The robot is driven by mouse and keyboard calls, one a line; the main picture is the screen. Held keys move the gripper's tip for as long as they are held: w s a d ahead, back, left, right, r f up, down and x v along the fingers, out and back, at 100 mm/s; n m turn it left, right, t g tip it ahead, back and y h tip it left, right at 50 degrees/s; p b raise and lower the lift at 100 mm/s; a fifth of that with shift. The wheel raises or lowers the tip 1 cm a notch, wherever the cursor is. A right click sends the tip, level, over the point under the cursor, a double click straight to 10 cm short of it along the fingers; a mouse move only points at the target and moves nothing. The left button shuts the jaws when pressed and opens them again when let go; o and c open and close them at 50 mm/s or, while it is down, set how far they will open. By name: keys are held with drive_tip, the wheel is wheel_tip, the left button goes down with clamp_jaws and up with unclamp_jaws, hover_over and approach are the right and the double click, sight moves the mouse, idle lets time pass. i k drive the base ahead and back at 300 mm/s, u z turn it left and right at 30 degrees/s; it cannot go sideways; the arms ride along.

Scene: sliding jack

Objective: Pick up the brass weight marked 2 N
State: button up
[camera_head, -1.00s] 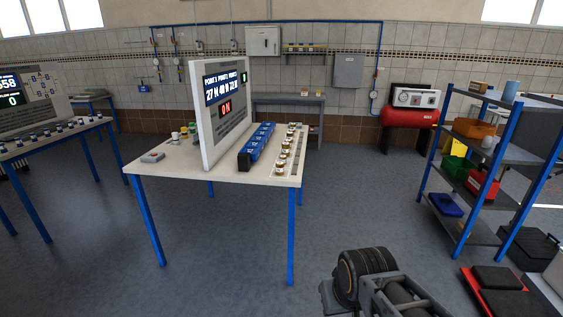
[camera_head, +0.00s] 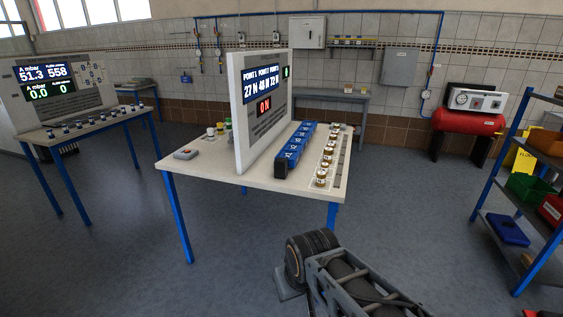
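A row of several small brass weights (camera_head: 326,158) stands on a strip along the right side of the white-topped table (camera_head: 212,179). Their markings are too small to read, so I cannot tell which one is marked 2 N. A blue rail with several blocks (camera_head: 296,143) lies left of the row. Part of my arm shows at the bottom, in front of and below the table. My gripper's fingers are not in view.
An upright display panel (camera_head: 263,103) stands on the table. A second table with a panel (camera_head: 75,85) is at left. A blue shelf rack (camera_head: 535,190) stands at right, with a red tank (camera_head: 468,121) behind. The floor in front of the table is clear.

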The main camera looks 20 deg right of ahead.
sight(325, 167)
drive_tip(key=u, duration=0.25)
drive_tip(key=i, duration=1.2)
drive_tip(key=z, duration=0.65)
drive_tip(key=i, duration=1)
drive_tip(key=z, duration=1.05)
drive_tip(key=i, duration=0.25)
drive_tip(key=z, duration=0.05)
